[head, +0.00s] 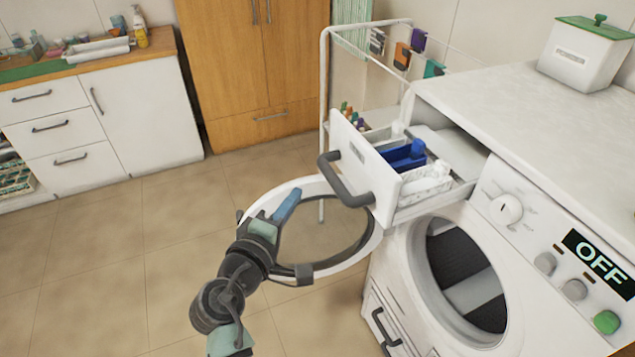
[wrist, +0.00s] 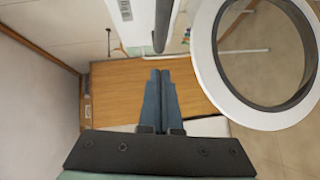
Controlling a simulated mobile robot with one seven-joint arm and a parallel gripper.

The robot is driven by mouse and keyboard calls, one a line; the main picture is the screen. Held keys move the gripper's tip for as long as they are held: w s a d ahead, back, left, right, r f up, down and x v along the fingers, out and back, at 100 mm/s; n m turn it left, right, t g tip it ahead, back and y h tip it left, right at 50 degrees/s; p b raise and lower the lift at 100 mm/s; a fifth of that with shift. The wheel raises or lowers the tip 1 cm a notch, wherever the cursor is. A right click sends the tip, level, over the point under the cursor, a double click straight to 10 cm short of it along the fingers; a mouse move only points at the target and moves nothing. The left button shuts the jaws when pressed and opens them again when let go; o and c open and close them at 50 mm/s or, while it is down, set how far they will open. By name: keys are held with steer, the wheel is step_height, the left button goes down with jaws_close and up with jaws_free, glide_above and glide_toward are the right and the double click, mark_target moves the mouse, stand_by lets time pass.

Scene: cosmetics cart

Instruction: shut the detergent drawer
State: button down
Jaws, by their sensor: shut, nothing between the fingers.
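The detergent drawer (head: 362,160) is pulled out of the top left of the washing machine (head: 420,290). It has a white front with a dark grey handle (head: 340,182). Inside it are compartments, one with a blue insert (head: 403,156). My gripper (head: 290,197) is shut and empty, left of the drawer front and apart from the handle in the head view. In the wrist view, my blue fingers (wrist: 160,74) lie together, and the dark handle (wrist: 163,24) shows at the top, beyond the fingertips.
The round washer door (head: 362,246) stands open below the drawer, close behind and beside my gripper. A white rack (head: 324,80) with hanging items stands behind the drawer. A white cabinet (head: 125,120) and a wooden wardrobe (head: 250,60) are farther back. The floor (head: 100,260) at left is clear.

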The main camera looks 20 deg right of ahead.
mark_target(410, 166)
steer(key=w+d+f+p, duration=0.1)
steer(key=w+d, duration=0.1)
steer(key=d, duration=0.4)
steer(key=shift+w+p, duration=0.2)
steer(key=shift+p, duration=0.2)
steer(key=shift+f, duration=0.1)
steer(key=d, duration=1.3)
steer(key=d+b, duration=0.1)
steer(key=d, duration=0.6)
steer(key=shift+w+d, duration=0.15)
steer(key=shift+w, duration=0.15)
steer(key=shift+d, duration=0.4)
steer(key=shift+s, duration=0.1)
